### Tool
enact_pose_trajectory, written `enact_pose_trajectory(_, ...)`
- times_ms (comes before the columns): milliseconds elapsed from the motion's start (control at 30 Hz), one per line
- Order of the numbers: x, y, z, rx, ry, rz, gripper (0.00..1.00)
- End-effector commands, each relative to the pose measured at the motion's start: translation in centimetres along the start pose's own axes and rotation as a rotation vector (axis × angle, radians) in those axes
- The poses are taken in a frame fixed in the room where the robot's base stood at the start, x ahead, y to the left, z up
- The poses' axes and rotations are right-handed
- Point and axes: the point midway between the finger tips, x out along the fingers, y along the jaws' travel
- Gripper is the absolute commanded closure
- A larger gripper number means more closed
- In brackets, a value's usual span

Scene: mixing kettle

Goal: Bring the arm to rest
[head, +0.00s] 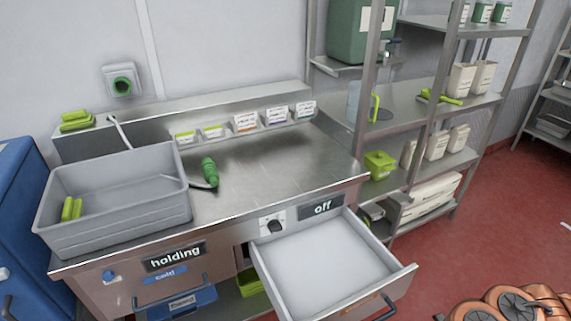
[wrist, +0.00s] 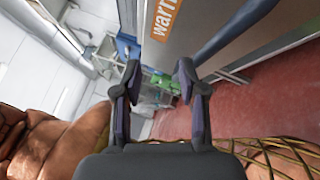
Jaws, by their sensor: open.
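My gripper (wrist: 158,75) shows in the wrist view with its two dark fingers spread apart and nothing between them. Orange-brown parts of my own body lie at both sides of it in that view. In the head view the gripper itself does not show; only orange-brown parts of my body (head: 515,303) appear at the bottom right corner. Past the fingers in the wrist view is a steel front with an orange label (wrist: 163,18) and a dark blue bar handle (wrist: 232,32). I cannot tell the exact distance to them.
A steel counter (head: 265,165) holds a grey tub (head: 115,215) and a green-handled tool (head: 209,172). An empty drawer (head: 325,262) stands pulled out at the counter's front right. A steel shelf rack (head: 440,115) stands behind. Red floor (head: 500,225) is clear at the right.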

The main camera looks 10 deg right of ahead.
Motion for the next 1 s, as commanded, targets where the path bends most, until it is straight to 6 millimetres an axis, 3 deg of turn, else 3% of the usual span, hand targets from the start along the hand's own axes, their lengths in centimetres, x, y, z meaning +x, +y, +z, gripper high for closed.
enact_pose_trajectory(200, 4.1, 3.1, 2.5, -0.192, 0.202, 0.052, 0.59)
enact_pose_trajectory(500, 8.9, 7.4, 3.6, -0.419, 0.439, 0.140, 0.59)
enact_pose_trajectory(1000, 15.5, 14.9, 2.2, -0.814, 0.862, 0.347, 0.59)
